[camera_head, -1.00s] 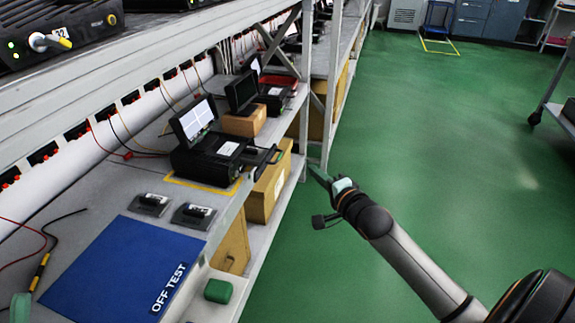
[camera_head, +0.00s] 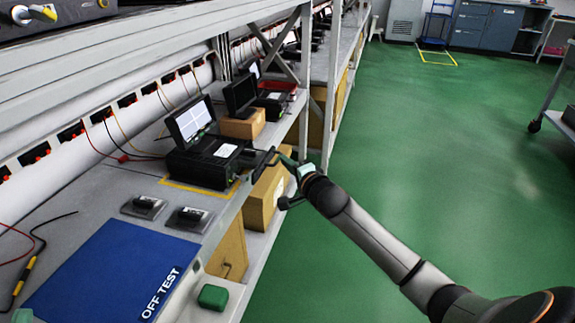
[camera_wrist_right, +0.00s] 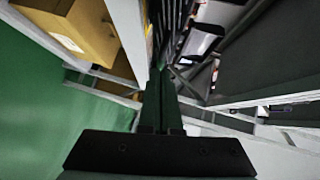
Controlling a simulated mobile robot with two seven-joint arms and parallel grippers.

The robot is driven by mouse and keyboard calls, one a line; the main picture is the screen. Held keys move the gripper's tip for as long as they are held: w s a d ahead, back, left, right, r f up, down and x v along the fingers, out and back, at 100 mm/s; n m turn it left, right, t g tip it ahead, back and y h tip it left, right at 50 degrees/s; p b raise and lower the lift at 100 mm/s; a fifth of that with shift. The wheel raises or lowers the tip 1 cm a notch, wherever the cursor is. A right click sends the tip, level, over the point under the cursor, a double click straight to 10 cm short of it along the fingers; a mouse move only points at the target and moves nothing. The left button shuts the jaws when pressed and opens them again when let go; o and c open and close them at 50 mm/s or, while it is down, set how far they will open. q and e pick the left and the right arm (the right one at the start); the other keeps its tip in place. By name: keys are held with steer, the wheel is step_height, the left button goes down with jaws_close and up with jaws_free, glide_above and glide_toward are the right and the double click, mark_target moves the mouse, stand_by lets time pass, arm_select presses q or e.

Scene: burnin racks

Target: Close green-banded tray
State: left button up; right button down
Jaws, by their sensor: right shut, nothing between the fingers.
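A black tester (camera_head: 207,160) with a raised lit screen stands on the bench inside a yellow outline. Its dark tray (camera_head: 262,160) sticks out at the right side, past the bench edge. A green band is too small to make out clearly. My right gripper (camera_head: 283,157) is shut and empty, with its green fingers at the tray's outer end; I cannot tell whether they touch it. In the right wrist view the shut fingers (camera_wrist_right: 160,85) point toward the bench and hide part of what lies ahead. A small green piece at the bottom left edge may be my left gripper (camera_head: 22,315).
Cardboard boxes (camera_head: 262,198) sit on the lower shelf. A blue OFF TEST mat (camera_head: 95,270) and a green block (camera_head: 213,296) are nearer.

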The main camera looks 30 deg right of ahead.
mark_target(264, 161)
steer(key=w+a, duration=0.2)
steer(key=w+a+p, duration=0.1)
steer(key=w+a, duration=0.1)
steer(key=w, duration=0.1)
steer(key=shift+w, duration=0.15)
steer(key=shift+w+a, duration=0.3)
steer(key=shift+a, duration=0.1)
steer(key=shift+a, duration=0.1)
steer(key=shift+p, duration=0.3)
